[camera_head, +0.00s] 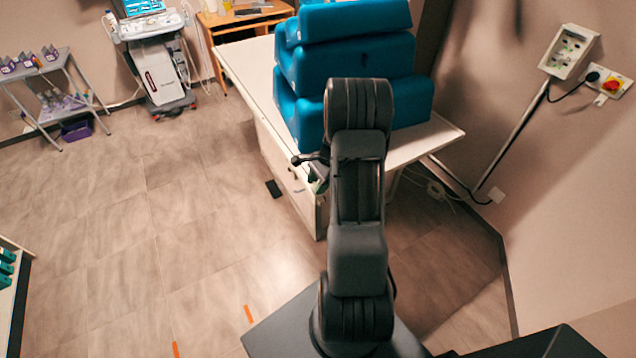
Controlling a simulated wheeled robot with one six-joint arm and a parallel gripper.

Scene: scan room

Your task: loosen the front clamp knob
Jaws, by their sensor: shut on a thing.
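My arm rises through the middle of the view and reaches to the near end of a white-topped table. My gripper (318,181) shows only in part at the left edge of the arm, in front of the table's near end. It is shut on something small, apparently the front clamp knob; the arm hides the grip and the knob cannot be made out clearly. A thin dark bar with a rounded black end (297,160) sticks out left beside the wrist; I cannot tell what it belongs to.
Blue cushions (352,62) are stacked on the white table (249,75). A wheeled ultrasound machine (160,72) and a grey trolley (55,95) stand at back left. A wall box (569,50) and cable are at right.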

